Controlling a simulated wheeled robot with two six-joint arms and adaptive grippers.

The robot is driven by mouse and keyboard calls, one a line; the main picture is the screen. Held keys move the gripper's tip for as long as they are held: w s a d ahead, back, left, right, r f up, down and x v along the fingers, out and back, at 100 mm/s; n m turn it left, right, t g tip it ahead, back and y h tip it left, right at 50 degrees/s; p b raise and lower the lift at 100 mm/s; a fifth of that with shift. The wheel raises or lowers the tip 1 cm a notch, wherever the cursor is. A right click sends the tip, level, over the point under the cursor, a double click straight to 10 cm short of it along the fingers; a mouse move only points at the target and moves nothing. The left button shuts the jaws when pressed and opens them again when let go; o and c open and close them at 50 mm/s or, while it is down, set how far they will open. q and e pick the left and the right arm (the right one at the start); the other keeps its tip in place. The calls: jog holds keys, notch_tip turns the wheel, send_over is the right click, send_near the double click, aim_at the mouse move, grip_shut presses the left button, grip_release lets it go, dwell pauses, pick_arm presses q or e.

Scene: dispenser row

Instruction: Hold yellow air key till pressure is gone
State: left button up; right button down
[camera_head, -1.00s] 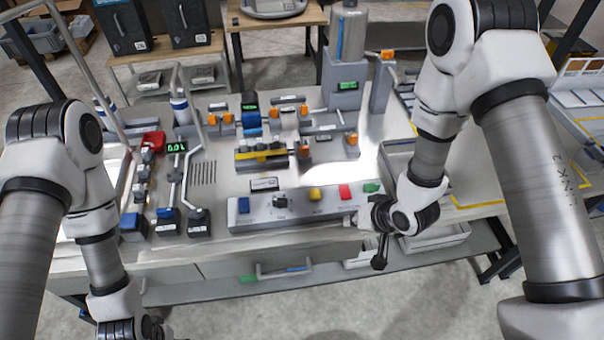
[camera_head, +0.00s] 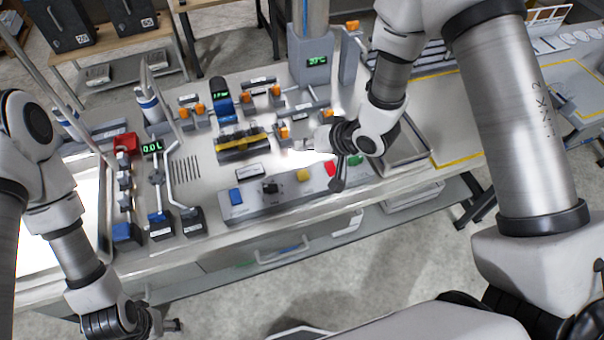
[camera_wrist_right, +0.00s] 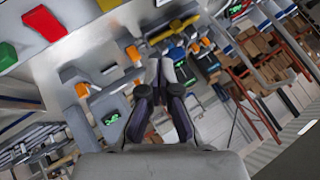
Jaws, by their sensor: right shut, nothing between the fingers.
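The yellow key (camera_head: 303,175) sits on the sloped grey control strip, between a black knob (camera_head: 270,187) and a red key (camera_head: 330,169). It also shows at the top edge of the right wrist view (camera_wrist_right: 107,4). My right gripper (camera_head: 311,143) is shut and empty. It is above the bench behind the strip, apart from the yellow key. In the right wrist view its fingers (camera_wrist_right: 160,72) point away from the keys. My left gripper (camera_head: 172,325) is low at the front left, off the bench; its jaws are unclear.
A green key (camera_head: 355,160) and a blue key (camera_head: 236,196) are on the same strip. Orange-handled valves (camera_head: 284,132) and a yellow-black block (camera_head: 242,145) stand behind it. Green displays light up at the left (camera_head: 152,147), middle (camera_head: 221,94) and back right (camera_head: 317,60).

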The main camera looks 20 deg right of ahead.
aim_at(305, 175)
notch_tip(305, 175, down, 8)
jog(key=b, duration=0.6)
jog(key=shift+r, duration=0.25)
jog(key=shift+f, duration=0.25)
dwell(0.5)
jog(key=shift+f, duration=0.45)
jog(key=shift+f+b, duration=0.5)
jog(key=shift+b, duration=0.05)
dwell(1.2)
jog(key=shift+r, duration=0.1)
dwell(1.3)
jog(key=shift+r+p, duration=0.9)
jog(key=shift+p, duration=0.05)
